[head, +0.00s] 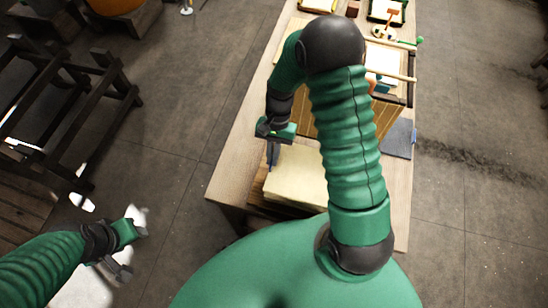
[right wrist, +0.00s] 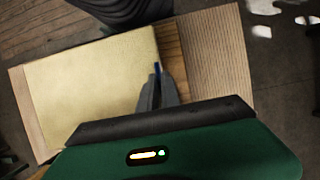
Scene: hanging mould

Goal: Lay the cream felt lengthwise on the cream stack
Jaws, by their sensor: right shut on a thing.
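My right gripper (head: 272,156) points down at the left edge of the cream stack (head: 300,182) on the wooden table. In the right wrist view its closed fingers (right wrist: 157,88) are at the right edge of the top cream felt (right wrist: 95,80), with a small blue piece at their tips. It is shut on what appears to be that felt's edge; the grip itself is hardly visible. The top felt looks flat, and I cannot separate it from the stack below. My left gripper (head: 128,250) is off the table at lower left, apart from the felt; its jaw is unclear.
The wooden table (head: 235,165) has bare wood left of the stack. A slatted wooden box (head: 310,120) stands behind it, partly hidden by my right arm. A grey sheet (head: 398,138) lies at the right edge. A dark wooden rack (head: 90,110) stands on the floor at left.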

